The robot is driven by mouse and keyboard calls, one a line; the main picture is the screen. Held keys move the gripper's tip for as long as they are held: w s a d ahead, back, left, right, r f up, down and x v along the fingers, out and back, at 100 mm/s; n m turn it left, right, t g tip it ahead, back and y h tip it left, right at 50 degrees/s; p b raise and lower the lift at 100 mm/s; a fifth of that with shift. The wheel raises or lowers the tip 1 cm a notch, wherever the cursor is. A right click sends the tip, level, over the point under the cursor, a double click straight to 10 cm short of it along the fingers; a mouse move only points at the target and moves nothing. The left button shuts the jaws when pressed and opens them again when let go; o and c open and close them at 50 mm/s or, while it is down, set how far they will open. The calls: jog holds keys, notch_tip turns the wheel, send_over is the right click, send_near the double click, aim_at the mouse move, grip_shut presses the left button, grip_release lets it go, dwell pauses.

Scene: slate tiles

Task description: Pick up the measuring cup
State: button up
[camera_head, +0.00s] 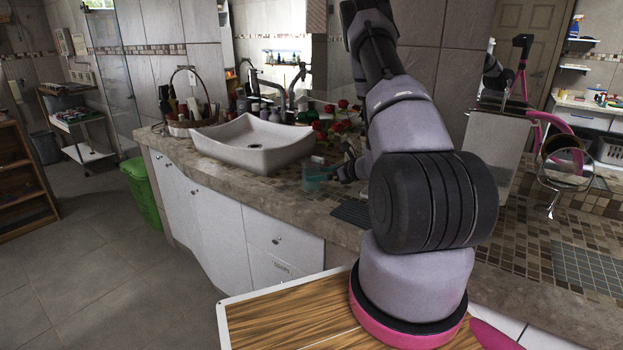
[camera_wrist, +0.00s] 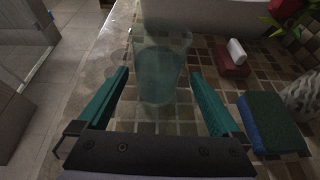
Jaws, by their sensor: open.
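The measuring cup is a clear, slightly bluish see-through cup (camera_wrist: 160,65), standing upright on the tiled counter (camera_wrist: 100,100). In the wrist view it is just ahead of my gripper (camera_wrist: 158,92), whose teal fingers are open, one on each side of its lower part. I cannot tell whether either finger touches it. In the head view the cup (camera_head: 312,177) is small, on the counter in front of the basin, with my gripper (camera_head: 326,170) at its right side. My arm covers part of the counter behind it.
A white basin (camera_head: 255,143) stands behind the cup. In the wrist view, a blue and green sponge (camera_wrist: 270,122) and a red dish with a white bar (camera_wrist: 232,58) lie to the right. The counter's front edge is at the left.

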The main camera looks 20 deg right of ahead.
jog(key=x, duration=0.4)
jog(key=shift+a+f, duration=0.2)
jog(key=shift+f, duration=0.1)
jog(key=shift+c, duration=0.3)
jog(key=c, duration=1.4)
jog(key=shift+c, duration=0.2)
jog(key=shift+w+r, duration=0.1)
jog(key=shift+r, duration=0.05)
notch_tip(320, 180, up, 10)
